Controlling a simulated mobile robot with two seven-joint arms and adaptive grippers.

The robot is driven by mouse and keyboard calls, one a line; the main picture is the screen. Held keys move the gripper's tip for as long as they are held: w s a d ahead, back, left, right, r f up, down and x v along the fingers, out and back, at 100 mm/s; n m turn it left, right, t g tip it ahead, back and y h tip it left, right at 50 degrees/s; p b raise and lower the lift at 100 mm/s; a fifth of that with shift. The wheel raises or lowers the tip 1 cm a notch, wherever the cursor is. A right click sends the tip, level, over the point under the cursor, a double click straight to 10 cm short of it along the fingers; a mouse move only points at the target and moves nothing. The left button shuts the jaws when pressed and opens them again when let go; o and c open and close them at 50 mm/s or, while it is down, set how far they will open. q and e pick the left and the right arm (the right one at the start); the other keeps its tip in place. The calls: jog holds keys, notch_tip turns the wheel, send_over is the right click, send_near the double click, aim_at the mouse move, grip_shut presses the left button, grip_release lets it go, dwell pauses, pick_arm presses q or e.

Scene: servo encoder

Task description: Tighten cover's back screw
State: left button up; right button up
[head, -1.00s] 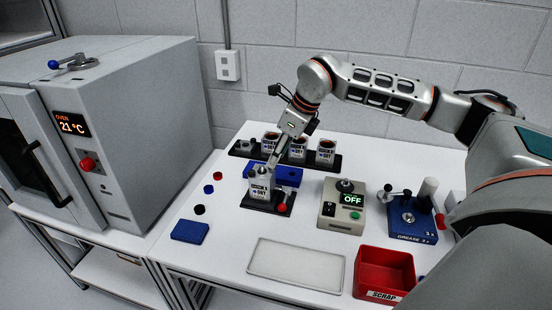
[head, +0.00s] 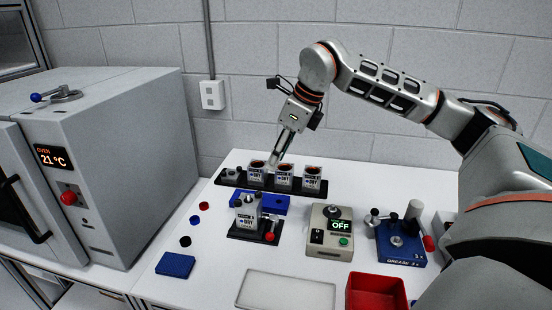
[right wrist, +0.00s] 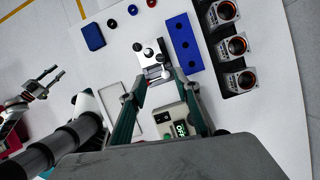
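The servo unit (head: 247,212), a grey box with a white label, stands upright in a black fixture (head: 240,234) with a red knob (head: 270,237). It shows from above in the right wrist view (right wrist: 150,52), with dark round spots on its top. I cannot single out the cover's back screw. My right gripper (head: 273,164) is above and behind the unit, apart from it. In the right wrist view its two teal fingers (right wrist: 150,80) are spread, with no held thing clear between them. My left gripper (right wrist: 52,80) shows only at that view's left, small, its fingers apart.
Several labelled units (head: 284,178) stand in a black rack behind. A blue block with holes (head: 275,205) lies behind the fixture. An OFF-display device (head: 328,238), a blue grease station (head: 400,250), a red bin (head: 376,291) and a pale tray (head: 262,290) surround it. The oven (head: 120,150) stands left.

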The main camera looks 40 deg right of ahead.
aim_at(258, 193)
jog(key=w+a+f+n+g, duration=0.1)
jog(key=n, duration=0.3)
jog(key=w+a+f+n+g+h+p, duration=0.1)
jog(key=w+n, duration=0.1)
jog(key=n, duration=0.2)
jog(key=w+a+f+n+g+h, duration=0.1)
jog(key=n+g, duration=0.1)
jog(key=n, duration=0.2)
jog(key=shift+w+a+f, duration=0.15)
jog(key=shift+w+f, duration=0.15)
jog(key=shift+w, duration=0.1)
jog(key=shift+n+p, duration=0.3)
jog(key=shift+n, duration=0.1)
jog(key=shift+f, duration=0.4)
notch_tip(258, 193, down, 6)
jog(key=shift+r, duration=0.1)
jog(key=shift+f, duration=0.6)
pick_arm(q)
jog(key=shift+s+a+f+g+y, duration=0.15)
jog(key=shift+s+a, duration=0.2)
jog(key=shift+a, duration=0.1)
jog(key=shift+s+a+f+g+y, duration=0.15)
jog(key=shift+s+a, duration=0.15)
jog(key=shift+a, duration=0.15)
